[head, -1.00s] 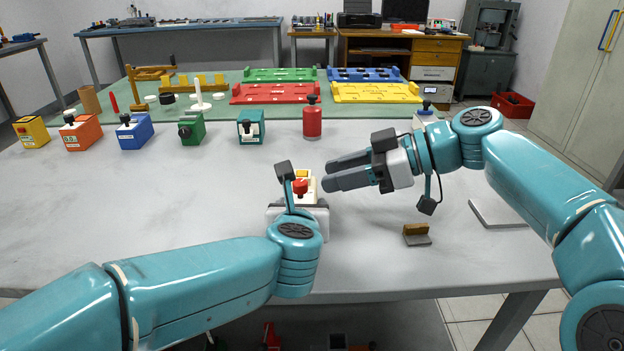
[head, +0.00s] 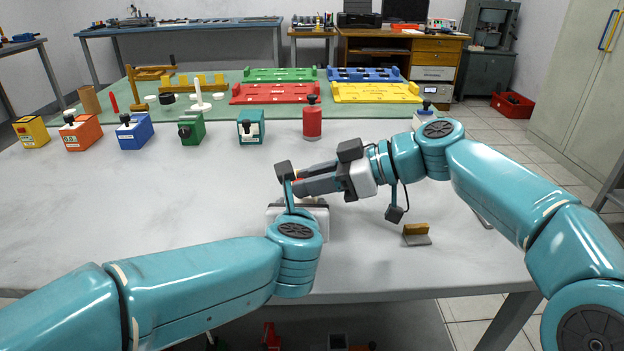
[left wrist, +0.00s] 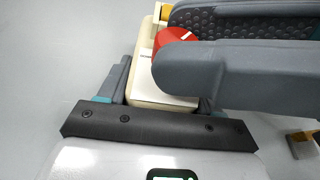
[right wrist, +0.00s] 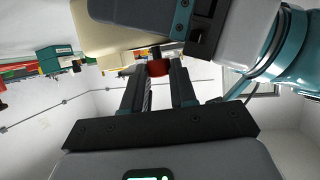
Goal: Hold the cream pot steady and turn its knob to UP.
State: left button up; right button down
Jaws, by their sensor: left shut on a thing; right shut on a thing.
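The cream pot (left wrist: 140,78) shows in the left wrist view as a cream box with a pale label, partly covered by my right gripper's fingers. Its red knob (left wrist: 172,40) has a white line on top; the label's wording is mostly hidden. My left gripper (left wrist: 162,98) is shut on the pot's body, one finger on each side. My right gripper (head: 301,184) comes in from the right in the head view and is shut on the red knob, which sits between its fingertips in the right wrist view (right wrist: 158,67). In the head view the arms hide most of the pot.
A small yellow-and-grey block (head: 416,234) lies right of the pot. Several coloured boxes with knobs, including a teal one (head: 251,127), and a red cylinder (head: 312,122) stand along the back. The white table (head: 130,210) is clear at left.

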jog(key=shift+s+a+m+t+h, duration=0.15)
jog(key=shift+m+t+h, duration=0.1)
jog(key=shift+m+t, duration=0.55)
jog(key=shift+s+d+m+t+h, duration=0.15)
jog(key=shift+m+t+h, duration=0.1)
jog(key=shift+m+t, duration=0.55)
jog(key=c, duration=1.2)
grip_release()
jog(key=shift+o, duration=0.2)
jog(key=v, duration=1.2)
jog(key=shift+a, duration=0.1)
pick_arm(q)
jog(key=o, duration=1.3)
jog(key=shift+c, duration=0.2)
